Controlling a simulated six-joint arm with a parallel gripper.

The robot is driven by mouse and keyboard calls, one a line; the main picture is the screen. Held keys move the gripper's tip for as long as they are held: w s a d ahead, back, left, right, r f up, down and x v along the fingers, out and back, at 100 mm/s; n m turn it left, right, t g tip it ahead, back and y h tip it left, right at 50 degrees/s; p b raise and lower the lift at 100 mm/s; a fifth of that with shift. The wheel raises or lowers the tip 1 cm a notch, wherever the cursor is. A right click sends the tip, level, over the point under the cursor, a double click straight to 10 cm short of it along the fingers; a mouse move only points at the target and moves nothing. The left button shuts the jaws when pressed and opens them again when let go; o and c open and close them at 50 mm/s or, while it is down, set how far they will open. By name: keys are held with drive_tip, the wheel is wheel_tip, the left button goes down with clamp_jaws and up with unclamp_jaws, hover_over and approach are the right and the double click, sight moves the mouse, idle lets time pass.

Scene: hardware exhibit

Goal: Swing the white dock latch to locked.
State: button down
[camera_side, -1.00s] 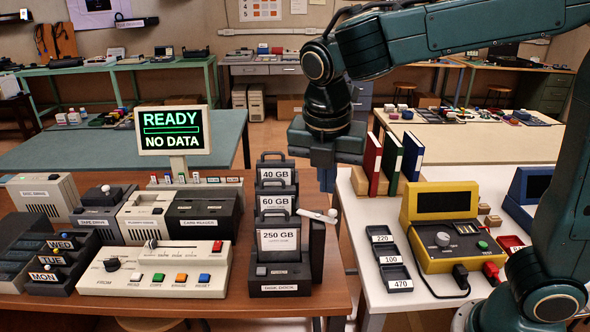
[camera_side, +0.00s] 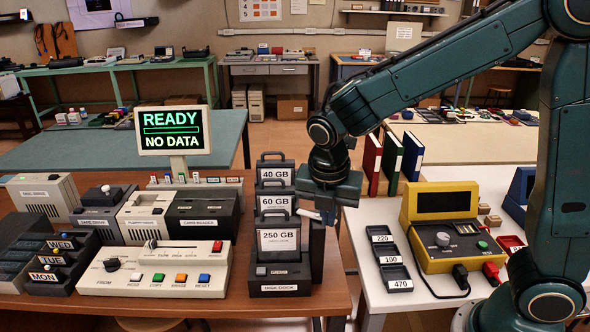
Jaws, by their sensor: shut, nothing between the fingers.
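The disk dock (camera_side: 282,287) stands at the right end of the brown table, with the 40 GB (camera_side: 275,174), 60 GB (camera_side: 277,203) and 250 GB (camera_side: 279,240) drives upright in it. The white latch (camera_side: 309,213) is on the dock's right side. Only a short white part of it shows, and its right end is hidden behind my gripper. My gripper (camera_side: 328,219) is shut and empty, pointing down at the latch's right end. I cannot tell whether it touches the latch.
A screen (camera_side: 173,131) reads READY, NO DATA. A control panel (camera_side: 160,270) with coloured buttons is left of the dock. A yellow device (camera_side: 440,262) and small labelled trays (camera_side: 390,256) are on the white table to the right. A gap separates the two tables.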

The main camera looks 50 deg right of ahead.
sight(337, 220)
drive_tip(key=shift+w+d+f, duration=0.15)
drive_tip(key=shift+w+d, duration=0.15)
drive_tip(key=shift+d, duration=0.25)
drive_tip(key=shift+w+d+f, duration=0.15)
drive_tip(key=shift+w+d, duration=0.15)
drive_tip(key=shift+d, duration=0.25)
drive_tip(key=shift+s+d+n+t, duration=0.1)
drive_tip(key=shift+d+n+t, duration=0.05)
drive_tip(key=shift+n, duration=0.6)
drive_tip(key=shift+s+d+n+t, duration=0.1)
drive_tip(key=shift+d+n+t, duration=0.05)
drive_tip(key=shift+n, duration=0.6)
drive_tip(key=shift+d, duration=0.9)
drive_tip(key=shift+w+a, duration=0.15)
drive_tip(key=shift+a, duration=0.1)
drive_tip(key=shift+w+a, duration=0.2)
drive_tip(key=shift+a, duration=0.3)
drive_tip(key=shift+s+a, duration=0.1)
